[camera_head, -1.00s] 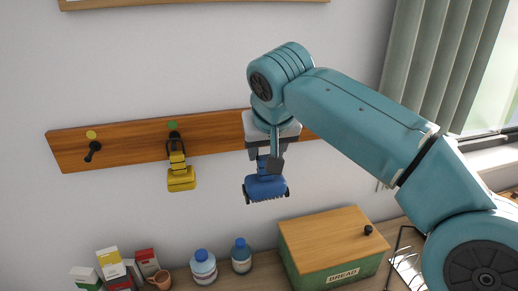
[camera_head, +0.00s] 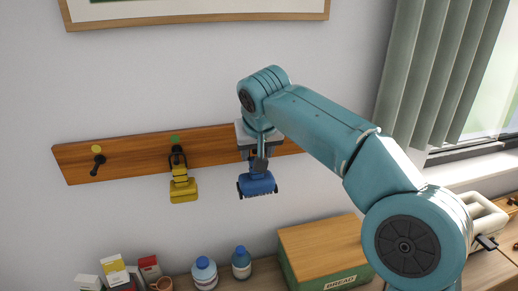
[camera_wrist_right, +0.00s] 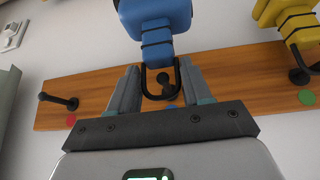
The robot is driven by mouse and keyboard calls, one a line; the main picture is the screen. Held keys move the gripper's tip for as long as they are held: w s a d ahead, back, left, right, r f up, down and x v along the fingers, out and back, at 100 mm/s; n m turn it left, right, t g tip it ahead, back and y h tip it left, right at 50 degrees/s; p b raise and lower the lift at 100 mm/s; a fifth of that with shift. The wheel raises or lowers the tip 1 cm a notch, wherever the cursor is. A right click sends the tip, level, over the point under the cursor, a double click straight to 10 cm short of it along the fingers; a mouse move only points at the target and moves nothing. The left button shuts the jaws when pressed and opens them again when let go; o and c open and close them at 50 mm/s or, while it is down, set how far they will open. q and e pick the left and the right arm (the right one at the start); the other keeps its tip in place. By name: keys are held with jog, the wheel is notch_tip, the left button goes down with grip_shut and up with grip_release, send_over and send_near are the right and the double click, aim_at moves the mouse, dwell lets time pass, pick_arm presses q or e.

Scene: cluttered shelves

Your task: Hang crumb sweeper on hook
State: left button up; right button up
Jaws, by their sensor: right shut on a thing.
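The blue crumb sweeper (camera_head: 257,184) hangs below my right gripper (camera_head: 259,160), in front of the wooden hook board (camera_head: 220,147). In the right wrist view the right gripper (camera_wrist_right: 160,82) is shut on the sweeper's dark loop, with the blue body (camera_wrist_right: 160,15) beyond it. A dark hook (camera_wrist_right: 166,87) shows inside the loop's outline, beside a blue dot (camera_wrist_right: 171,108) on the board. I cannot tell whether the loop is around this hook or only in front of it. My left gripper is not in view.
A yellow tool (camera_head: 183,189) hangs on the green-dot hook to the left. The yellow-dot hook (camera_head: 97,163) is empty, as is the red-dot hook (camera_wrist_right: 60,101). Bottles (camera_head: 204,272), small boxes and a bread box (camera_head: 320,248) stand below.

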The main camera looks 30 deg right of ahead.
jog(key=shift+w+d+p, duration=0.2)
jog(key=shift+w+p, duration=0.4)
jog(key=shift+w, duration=0.4)
jog(key=shift+w+d+f, duration=0.15)
jog(key=shift+w+f, duration=0.2)
jog(key=shift+w, duration=0.1)
jog(key=shift+w+f, duration=0.25)
jog(key=shift+f, duration=0.05)
jog(key=o, duration=1.2)
jog(key=shift+s, duration=0.1)
jog(key=p+v, duration=0.1)
jog(key=v, duration=1.5)
jog(key=shift+r, duration=0.15)
